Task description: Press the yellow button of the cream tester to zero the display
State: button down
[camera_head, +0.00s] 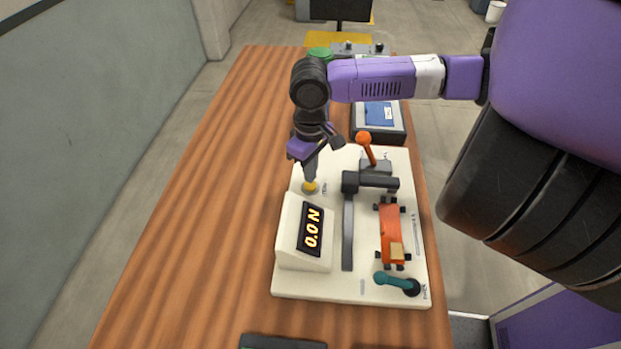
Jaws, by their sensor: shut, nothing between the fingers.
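The cream tester (340,290) lies on the wooden table. Its tilted display (311,229) at the left side reads 0.0 N. The yellow button (310,187) sits on the tester just behind the display housing, and only part of it shows below my fingertips. My gripper (310,178) is shut and empty and points down right over the yellow button. The tips look to be at the button's top; I cannot tell whether they touch or press it.
On the tester stand an orange-knobbed lever (364,140), a dark bracket (371,183) with a rail, an orange carriage (390,232) and a teal handle (396,283). A dark device with a blue panel (380,114) stands behind. The table's left side (180,230) is clear.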

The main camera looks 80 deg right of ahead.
notch_tip(320, 180, up, 8)
jog(key=p, duration=0.7)
jog(key=shift+f, duration=0.15)
dwell(0.4)
